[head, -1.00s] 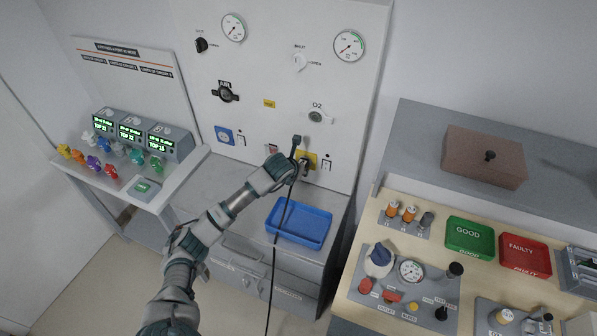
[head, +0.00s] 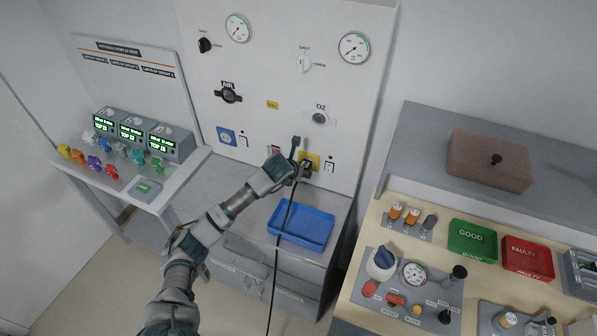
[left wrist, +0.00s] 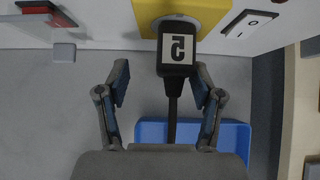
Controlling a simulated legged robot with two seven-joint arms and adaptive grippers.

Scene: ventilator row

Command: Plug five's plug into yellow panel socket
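The plug marked 5 (left wrist: 177,50) is black with a white label, upside down in the left wrist view. It sits against the socket on the yellow panel (left wrist: 215,12), its cable hanging down; I cannot tell how deep it is. The yellow panel also shows in the head view (head: 313,159), low on the white wall. My left gripper (left wrist: 161,84) is open, its fingers to either side of and below the plug, with a clear gap on the left. In the head view my left gripper (head: 296,168) partly covers the plug. My right gripper is not in view.
A blue tray (head: 301,224) lies on the grey cabinet below the socket. A white rocker switch (left wrist: 249,24) is right of the yellow panel. A blue socket panel (head: 227,136) is further left. A workbench with green and red bins (head: 472,238) stands at right.

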